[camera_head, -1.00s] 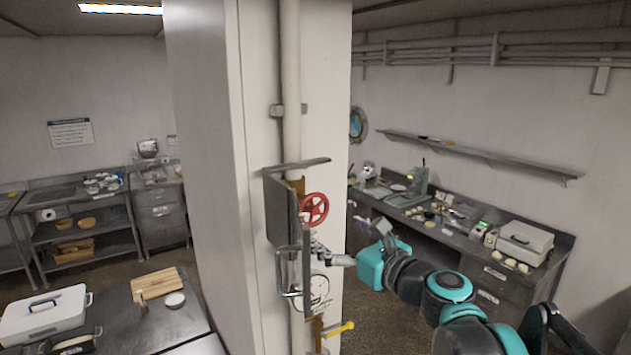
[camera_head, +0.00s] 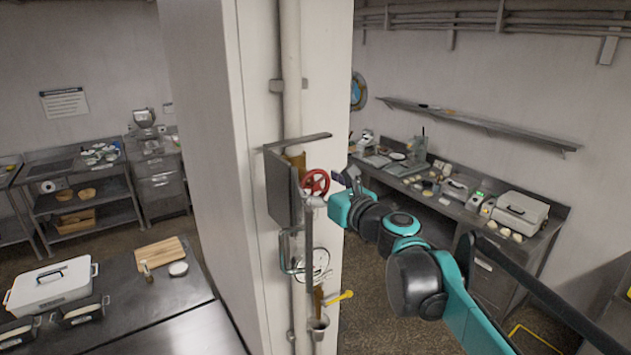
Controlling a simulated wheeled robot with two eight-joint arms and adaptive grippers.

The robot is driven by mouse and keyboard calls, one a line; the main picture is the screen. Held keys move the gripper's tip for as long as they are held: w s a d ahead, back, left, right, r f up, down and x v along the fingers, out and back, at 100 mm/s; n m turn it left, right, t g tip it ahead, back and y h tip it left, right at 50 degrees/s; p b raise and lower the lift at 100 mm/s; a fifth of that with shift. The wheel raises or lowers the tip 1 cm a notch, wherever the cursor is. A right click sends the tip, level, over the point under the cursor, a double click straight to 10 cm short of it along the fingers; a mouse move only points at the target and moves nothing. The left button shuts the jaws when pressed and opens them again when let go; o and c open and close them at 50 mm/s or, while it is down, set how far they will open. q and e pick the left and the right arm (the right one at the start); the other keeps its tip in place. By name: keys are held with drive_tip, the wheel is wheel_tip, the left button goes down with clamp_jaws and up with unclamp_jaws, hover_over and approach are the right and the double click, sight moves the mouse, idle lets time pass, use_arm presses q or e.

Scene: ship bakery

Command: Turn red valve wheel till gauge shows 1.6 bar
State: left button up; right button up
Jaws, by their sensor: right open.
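The red valve wheel (camera_head: 315,182) is on the pipe fitting on the white column, under a small metal hood. My right gripper (camera_head: 336,180) is just to the right of the wheel, open, its fingers dark and small; whether it touches the rim I cannot tell. The round white gauge (camera_head: 318,264) sits below the wheel and is partly covered by an open metal door's edge and handle. Its needle and figures are too small to read. My left gripper is not in view.
The open grey metal door (camera_head: 283,190) stands left of the wheel. A yellow lever (camera_head: 338,297) sticks out below the gauge. A steel table (camera_head: 150,305) with a white container is at lower left. A long workbench (camera_head: 470,213) with appliances runs along the right wall.

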drive_tip(key=shift+s+d, duration=0.1)
drive_tip(key=c, duration=1.2)
drive_tip(key=shift+o, duration=0.2)
drive_tip(key=shift+n, duration=0.6)
drive_tip(key=shift+s+n+b, duration=0.1)
drive_tip(key=shift+n+b, duration=0.25)
drive_tip(key=shift+n, duration=0.15)
drive_tip(key=o, duration=1.2)
drive_tip(key=shift+c, duration=0.2)
drive_tip(key=shift+w+a, duration=0.2)
drive_tip(key=shift+s, duration=0.1)
